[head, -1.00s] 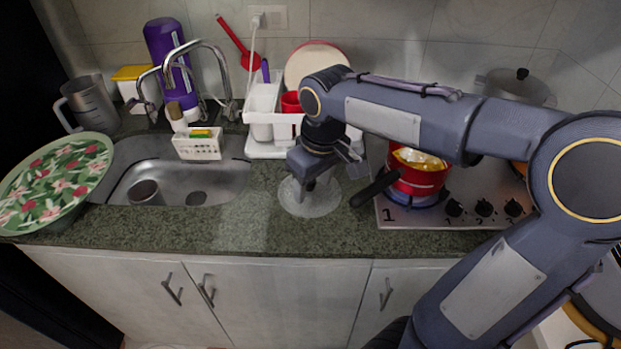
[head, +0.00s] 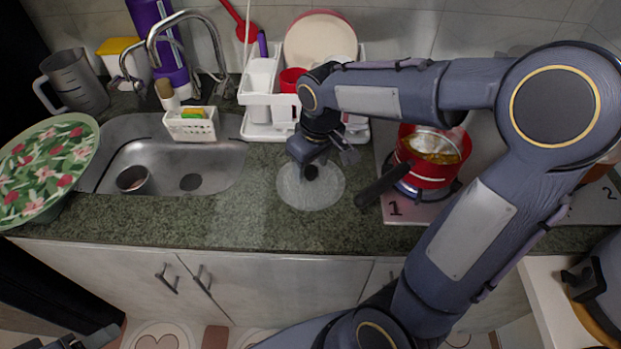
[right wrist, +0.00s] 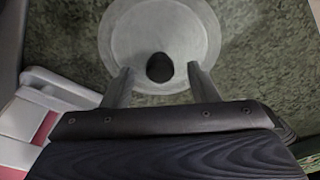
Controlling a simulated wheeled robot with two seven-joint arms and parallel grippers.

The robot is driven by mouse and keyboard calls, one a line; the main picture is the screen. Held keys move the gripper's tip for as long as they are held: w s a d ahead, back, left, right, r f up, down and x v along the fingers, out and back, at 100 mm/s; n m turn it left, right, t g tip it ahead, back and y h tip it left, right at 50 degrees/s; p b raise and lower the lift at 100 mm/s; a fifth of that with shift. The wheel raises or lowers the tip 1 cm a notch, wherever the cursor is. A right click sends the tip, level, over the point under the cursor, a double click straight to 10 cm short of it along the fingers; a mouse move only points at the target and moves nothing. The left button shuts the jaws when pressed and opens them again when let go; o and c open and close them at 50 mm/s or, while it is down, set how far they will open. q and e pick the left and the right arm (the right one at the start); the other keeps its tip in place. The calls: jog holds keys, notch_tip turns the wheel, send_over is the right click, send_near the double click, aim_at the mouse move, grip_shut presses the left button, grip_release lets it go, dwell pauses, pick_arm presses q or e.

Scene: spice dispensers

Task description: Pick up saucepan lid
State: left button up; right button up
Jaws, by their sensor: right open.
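The saucepan lid (head: 296,188) is a round, translucent grey disc with a dark knob, lying flat on the green countertop. It also shows in the right wrist view (right wrist: 125,35), with its knob (right wrist: 160,67) near the gap between the fingertips. My right gripper (head: 325,162) is open and empty over the lid, pointing down; its two fingers (right wrist: 160,78) flank the knob's near side. I cannot tell how far above the knob they are. A dark piece of what looks like my left gripper (head: 78,340) shows at the bottom left corner; its jaws are unclear.
A red saucepan (head: 430,180) stands on the stove right of the lid, its dark handle (head: 382,186) reaching towards it. A white dish rack (head: 258,130) stands behind. The sink (head: 215,165) is to the left. Counter in front of the lid is clear.

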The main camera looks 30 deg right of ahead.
jog(key=shift+f, duration=0.45)
jog(key=shift+c, duration=0.3)
grip_shut()
jog(key=shift+r, duration=0.1)
